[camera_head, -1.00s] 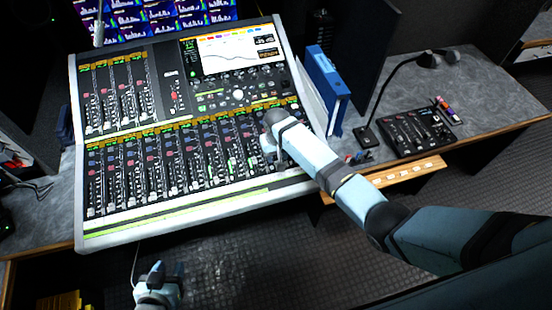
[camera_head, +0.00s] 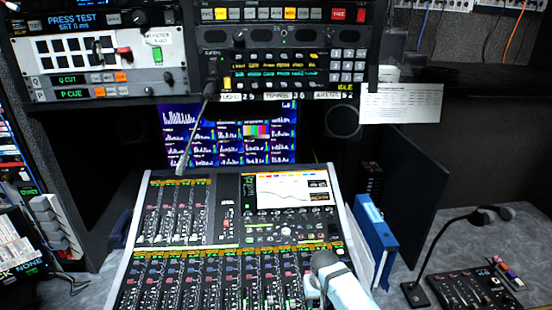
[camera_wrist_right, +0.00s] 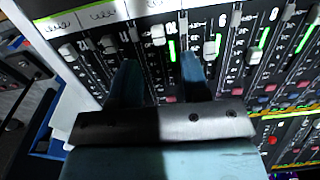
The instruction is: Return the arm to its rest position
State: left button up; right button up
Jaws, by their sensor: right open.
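My right arm comes in from the bottom edge of the head view, and its wrist and gripper (camera_head: 312,288) are over the right end of the lower fader rows of the mixing console (camera_head: 334,195). In the right wrist view the two blue-grey fingers of the gripper (camera_wrist_right: 158,80) stand apart with nothing held between them. They point at the console's fader strips (camera_wrist_right: 225,50), with white fader caps close to the fingertips. Whether the fingers touch a cap cannot be told. My left gripper is not in view.
Blue binders (camera_head: 376,237) and a dark panel (camera_head: 408,190) stand right of the console. A gooseneck microphone (camera_head: 435,250) and a small black mixer (camera_head: 470,290) are further right. A rack of equipment (camera_head: 285,45) and monitors (camera_head: 230,130) are above and behind.

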jog(key=s+f, duration=0.2)
jog(key=s+f+t, duration=0.1)
jog(key=s+f, duration=0.1)
jog(key=s, duration=0.1)
jog(key=s+f+t+y, duration=0.1)
jog(key=s+f, duration=0.1)
jog(key=s, duration=0.1)
jog(key=shift+s+f+n, duration=0.15)
jog(key=shift+s+n, duration=0.1)
jog(key=shift+n, duration=0.05)
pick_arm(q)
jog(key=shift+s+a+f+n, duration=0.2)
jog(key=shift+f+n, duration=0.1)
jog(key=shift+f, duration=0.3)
pick_arm(e)
jog(key=s+d+r+t, duration=0.1)
jog(key=s+r+t, duration=0.1)
jog(key=s, duration=0.5)
jog(key=s+d+r+n+t+y, duration=0.1)
jog(key=s+d+r+t, duration=0.1)
jog(key=s, duration=0.6)
jog(key=s+d+r+t, duration=0.2)
jog(key=s+r+t, duration=0.1)
jog(key=s, duration=0.4)
jog(key=shift+s+t+y, duration=0.3)
jog(key=shift+s+t, duration=0.1)
jog(key=shift+t, duration=0.3)
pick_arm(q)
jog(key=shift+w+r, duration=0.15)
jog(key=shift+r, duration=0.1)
